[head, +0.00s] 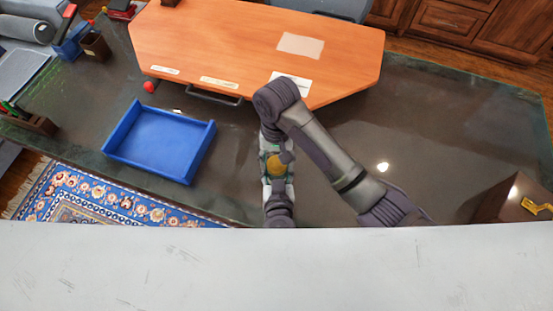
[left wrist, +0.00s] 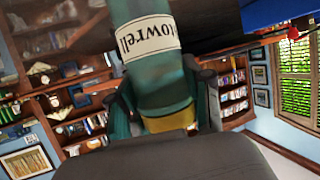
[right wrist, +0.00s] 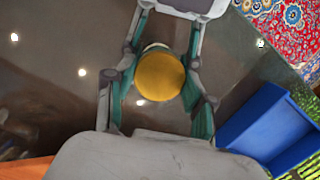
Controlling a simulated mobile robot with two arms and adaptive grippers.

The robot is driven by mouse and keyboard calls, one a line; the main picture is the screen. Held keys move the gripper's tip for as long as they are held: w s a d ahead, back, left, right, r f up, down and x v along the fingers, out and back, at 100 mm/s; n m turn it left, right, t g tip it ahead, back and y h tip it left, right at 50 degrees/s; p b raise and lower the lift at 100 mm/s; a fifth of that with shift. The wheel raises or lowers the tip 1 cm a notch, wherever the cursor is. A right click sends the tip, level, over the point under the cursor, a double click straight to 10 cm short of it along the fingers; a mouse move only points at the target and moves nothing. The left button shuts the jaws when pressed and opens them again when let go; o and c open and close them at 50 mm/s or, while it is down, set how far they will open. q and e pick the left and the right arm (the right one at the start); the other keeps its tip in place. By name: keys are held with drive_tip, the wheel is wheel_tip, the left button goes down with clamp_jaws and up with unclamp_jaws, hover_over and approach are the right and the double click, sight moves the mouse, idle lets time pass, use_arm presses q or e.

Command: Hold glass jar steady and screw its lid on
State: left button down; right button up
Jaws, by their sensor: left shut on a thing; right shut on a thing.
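The gold lid (head: 277,163) shows from above in the head view and as a gold disc in the right wrist view (right wrist: 160,76). My right gripper (right wrist: 161,92) is shut on the lid, with a teal-padded finger at each side. The glass jar (left wrist: 155,75), teal with a cream label, shows in the left wrist view, with the gold lid at its end. My left gripper (left wrist: 165,105) is shut on the jar from the opposite side. The lid hides most of the jar from above. I cannot tell how tightly the lid is seated.
An orange wooden desk (head: 230,40) with papers stands at the back. A brown box (head: 512,203) is at the right edge.

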drive_tip(key=m, duration=0.5)
drive_tip(key=shift+s+a+y, duration=0.1)
drive_tip(key=shift+y, duration=0.3)
drive_tip(key=m, duration=0.2)
drive_tip(key=shift+m, duration=0.4)
drive_tip(key=o, duration=1)
drive_tip(key=shift+o, duration=0.2)
drive_tip(key=shift+r, duration=0.1)
